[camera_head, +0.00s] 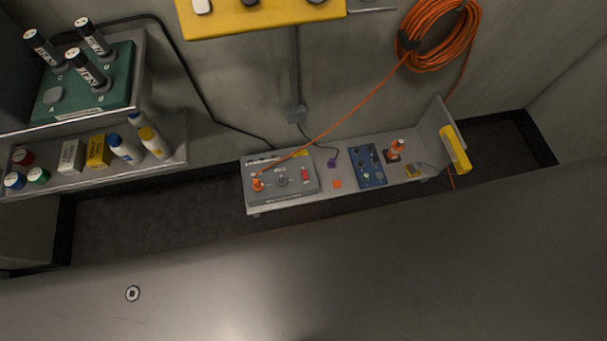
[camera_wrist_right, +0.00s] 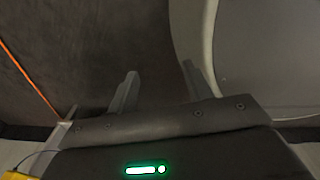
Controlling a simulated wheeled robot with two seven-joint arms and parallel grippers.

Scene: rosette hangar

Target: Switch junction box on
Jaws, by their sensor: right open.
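A grey junction box (camera_head: 281,183) sits at the left end of a low grey shelf against the back wall in the head view. An orange plug (camera_head: 258,184) with an orange cable is at its left side. A dark round knob (camera_head: 281,181) is in its middle, and a red switch (camera_head: 305,174) is on its right. The switch position is too small to tell. My right gripper (camera_wrist_right: 160,70) is open with nothing between its fingers, over dark floor in the right wrist view. Neither gripper shows in the head view.
The shelf (camera_head: 348,199) also holds a blue panel (camera_head: 368,165) and an orange-topped item (camera_head: 395,150). A coiled orange cable (camera_head: 440,35) hangs on the wall. A side rack (camera_head: 175,128) with bottles and boxes stands left. A yellow shelf (camera_head: 225,24) is above.

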